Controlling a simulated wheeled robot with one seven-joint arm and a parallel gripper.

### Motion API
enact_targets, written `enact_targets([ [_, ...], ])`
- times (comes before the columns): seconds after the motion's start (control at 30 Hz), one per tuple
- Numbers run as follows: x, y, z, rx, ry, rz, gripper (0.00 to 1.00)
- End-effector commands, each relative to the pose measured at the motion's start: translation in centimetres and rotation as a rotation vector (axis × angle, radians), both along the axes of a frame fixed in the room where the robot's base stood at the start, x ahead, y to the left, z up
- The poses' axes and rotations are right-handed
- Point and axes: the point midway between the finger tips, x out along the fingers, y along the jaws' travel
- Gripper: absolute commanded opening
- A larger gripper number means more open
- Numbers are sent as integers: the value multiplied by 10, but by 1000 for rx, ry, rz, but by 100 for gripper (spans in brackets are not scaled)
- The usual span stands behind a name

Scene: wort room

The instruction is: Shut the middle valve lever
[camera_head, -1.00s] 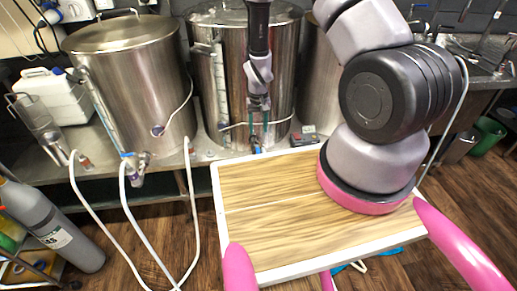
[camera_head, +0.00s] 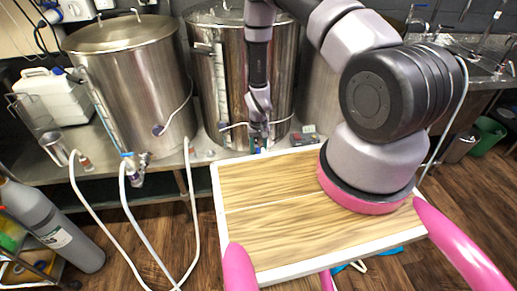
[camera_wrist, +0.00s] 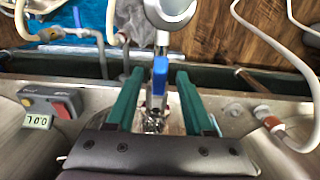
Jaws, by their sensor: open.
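The middle valve's blue lever (camera_wrist: 160,75) shows in the wrist view, between the green fingers of my gripper (camera_wrist: 159,72). One finger is on each side of it, with gaps visible, so the fingers look apart from it. The metal valve body (camera_wrist: 155,120) is below the lever, partly hidden by my gripper. In the head view my gripper (camera_head: 258,136) hangs in front of the middle steel kettle (camera_head: 215,75), low at its outlet. There the lever is mostly hidden by my gripper. My gripper is open and empty.
The left kettle (camera_head: 130,80) has its own valve (camera_head: 132,165) with a white hose. In the wrist view a small display box (camera_wrist: 45,107) sits left of the fingers, and a hose fitting (camera_wrist: 270,118) lies right. A gas cylinder (camera_head: 50,230) stands at lower left.

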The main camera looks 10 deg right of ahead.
Motion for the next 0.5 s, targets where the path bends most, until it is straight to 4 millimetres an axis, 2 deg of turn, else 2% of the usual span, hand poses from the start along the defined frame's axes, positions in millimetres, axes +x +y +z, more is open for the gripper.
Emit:
enact_targets([
  [0.1,0,0,0,0,0,0,52],
  [0.13,0,0,0,0,0,0,45],
  [0.23,0,0,0,0,0,0,7],
  [0.27,0,0,0,0,0,0,0],
  [0.5,0,0,0,0,0,0,0],
])
